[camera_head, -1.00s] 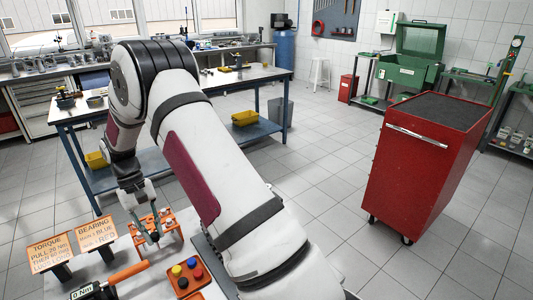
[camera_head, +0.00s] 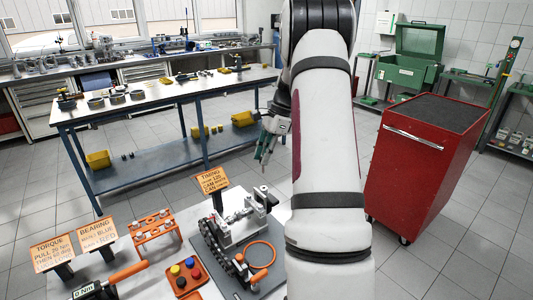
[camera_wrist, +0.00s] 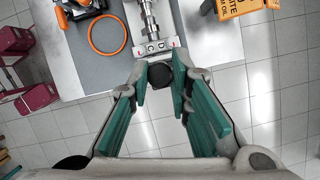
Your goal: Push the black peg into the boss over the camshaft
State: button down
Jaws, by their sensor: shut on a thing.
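My gripper (camera_head: 264,148) hangs in the air above the back of the engine fixture in the head view. In the wrist view its green fingers (camera_wrist: 160,80) are shut on the black peg (camera_wrist: 160,76), whose round dark end shows between the tips. The silvery camshaft (camera_wrist: 147,20) lies just beyond the peg in that view, ending in a grey block with dark holes (camera_wrist: 153,48). I cannot tell which part is the boss. In the head view the light grey engine fixture (camera_head: 238,225) stands below my gripper, apart from it. My arm hides what lies to the right.
An orange ring (camera_head: 262,254) and a dark chain (camera_head: 222,250) lie at the fixture's front. An orange rack (camera_head: 156,236), a tray of coloured caps (camera_head: 186,275) and a torque wrench (camera_head: 115,279) are left. The TIMING sign (camera_head: 211,182) stands close behind the fixture.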

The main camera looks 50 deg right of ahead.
jog(key=shift+s+d, duration=0.1)
jog(key=shift+d, duration=0.1)
jog(key=shift+f, duration=0.55)
jog(key=b, duration=0.1)
send_over(261, 188)
jog(key=d, duration=0.1)
jog(key=shift+s+d+f, duration=0.1)
jog(key=shift+s+f, duration=0.15)
jog(key=shift+f, duration=0.95)
jog(key=shift+s+f, duration=0.2)
jog(key=shift+f, duration=1)
jog(key=shift+f+b, duration=0.9)
jog(key=shift+f, duration=1.25)
jog(key=c, duration=1.7)
grip_release()
jog(key=shift+r, duration=0.3)
jog(key=shift+r, duration=0.35)
jog(key=shift+r+p, duration=0.4)
jog(key=shift+r, duration=0.5)
